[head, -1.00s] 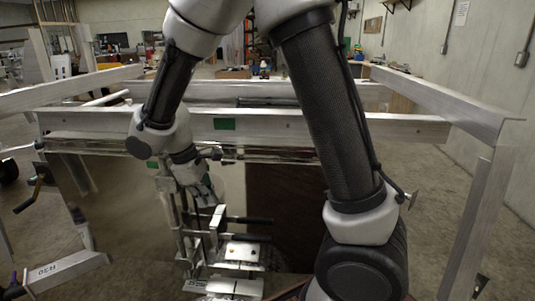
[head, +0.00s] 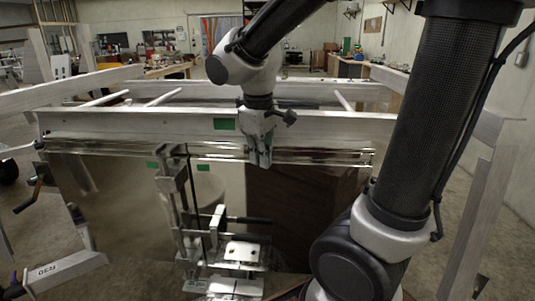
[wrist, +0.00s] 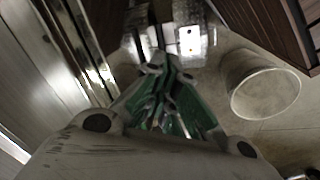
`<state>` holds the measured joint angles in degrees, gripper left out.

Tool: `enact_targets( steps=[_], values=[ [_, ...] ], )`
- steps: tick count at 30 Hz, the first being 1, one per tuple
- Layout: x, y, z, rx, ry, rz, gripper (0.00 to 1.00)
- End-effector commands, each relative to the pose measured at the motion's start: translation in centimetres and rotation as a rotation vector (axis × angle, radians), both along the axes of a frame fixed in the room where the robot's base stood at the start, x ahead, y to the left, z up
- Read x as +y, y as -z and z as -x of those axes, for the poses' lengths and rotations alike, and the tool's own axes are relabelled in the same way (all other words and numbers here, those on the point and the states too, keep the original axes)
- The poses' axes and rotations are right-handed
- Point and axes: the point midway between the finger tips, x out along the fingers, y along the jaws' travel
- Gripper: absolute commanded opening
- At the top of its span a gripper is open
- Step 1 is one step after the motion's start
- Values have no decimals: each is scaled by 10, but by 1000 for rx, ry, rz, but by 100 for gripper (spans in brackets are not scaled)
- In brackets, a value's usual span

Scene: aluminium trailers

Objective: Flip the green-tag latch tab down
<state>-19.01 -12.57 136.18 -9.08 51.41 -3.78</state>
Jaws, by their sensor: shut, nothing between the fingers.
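A green tag (head: 224,124) sits on the front face of the aluminium crossbeam, left of my gripper. Two smaller green patches (head: 152,165) (head: 203,167) show on the shiny panel below. I cannot make out a separate latch tab beside any of them. My gripper (head: 259,163) points down in front of the panel, just below the crossbeam and right of the tag. It is shut and empty. In the wrist view its green-sided fingers (wrist: 159,66) meet at the tips, over the floor area.
A metal fixture (head: 181,205) with upright posts and dark bars stands below left of my gripper. A white plate (head: 242,251) with small dots is at its base. A dark wooden block (head: 290,205) stands right. A round translucent bin (wrist: 265,84) shows in the wrist view.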

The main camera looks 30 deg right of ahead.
Motion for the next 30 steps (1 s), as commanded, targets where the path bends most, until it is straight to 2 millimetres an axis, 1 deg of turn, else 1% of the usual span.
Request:
enact_targets(
  steps=[3, 6, 24, 26, 27, 30],
  values=[
    [-8, -6, 7, -18, 35, -16, 0],
    [-11, -9, 11, -25, 50, -23, 0],
    [-13, -9, 13, -26, 61, -26, 0],
    [-13, -5, 19, -7, 78, -31, 0],
    [-13, -2, 28, 9, 95, -38, 0],
    [-23, -8, 52, -14, 169, -82, 0]
  ],
)
